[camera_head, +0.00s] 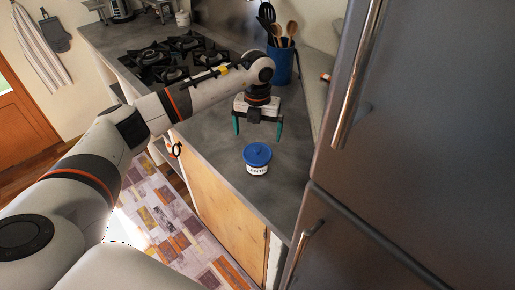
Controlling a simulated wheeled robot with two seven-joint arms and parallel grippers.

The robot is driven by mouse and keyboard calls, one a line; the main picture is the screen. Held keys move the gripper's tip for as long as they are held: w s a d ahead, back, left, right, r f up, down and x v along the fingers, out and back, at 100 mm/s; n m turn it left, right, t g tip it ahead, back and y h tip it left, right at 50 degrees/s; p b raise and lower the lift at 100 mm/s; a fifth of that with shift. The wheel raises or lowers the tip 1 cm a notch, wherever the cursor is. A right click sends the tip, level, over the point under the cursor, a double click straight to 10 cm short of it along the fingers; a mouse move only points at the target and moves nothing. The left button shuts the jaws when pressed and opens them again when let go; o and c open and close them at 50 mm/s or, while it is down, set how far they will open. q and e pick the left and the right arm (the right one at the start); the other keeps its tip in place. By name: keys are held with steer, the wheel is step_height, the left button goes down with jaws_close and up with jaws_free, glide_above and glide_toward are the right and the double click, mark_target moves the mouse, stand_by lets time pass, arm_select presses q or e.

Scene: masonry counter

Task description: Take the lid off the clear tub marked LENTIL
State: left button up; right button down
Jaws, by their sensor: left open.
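The clear tub (257,170) stands upright on the grey counter, with a white label whose visible letters read like "LENTIL". A blue lid (257,153) with a small knob sits on top of the tub. My left gripper (257,131) is open and empty, pointing down with its two teal fingers apart. It is above and a little behind the lid in the picture, not touching it. My right gripper is not in view.
A blue utensil holder (280,68) with spoons stands behind my gripper. A gas stove (176,58) is at the back left. A steel fridge (405,130) closes off the right side. The counter (210,140) is bare left of the tub.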

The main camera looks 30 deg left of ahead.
mark_target(258, 147)
arm_select(q)
steer(key=shift+w+f, duration=0.1)
steer(key=shift+f, duration=0.25)
steer(key=f+p, duration=0.1)
steer(key=f, duration=0.1)
steer(key=s+f+p, duration=0.1)
steer(key=shift+d+p, duration=0.3)
steer(key=shift+p, duration=0.05)
steer(key=shift+f, duration=0.95)
steer(key=shift+w+f, duration=0.15)
steer(key=shift+f, duration=0.05)
steer(key=c, duration=0.9)
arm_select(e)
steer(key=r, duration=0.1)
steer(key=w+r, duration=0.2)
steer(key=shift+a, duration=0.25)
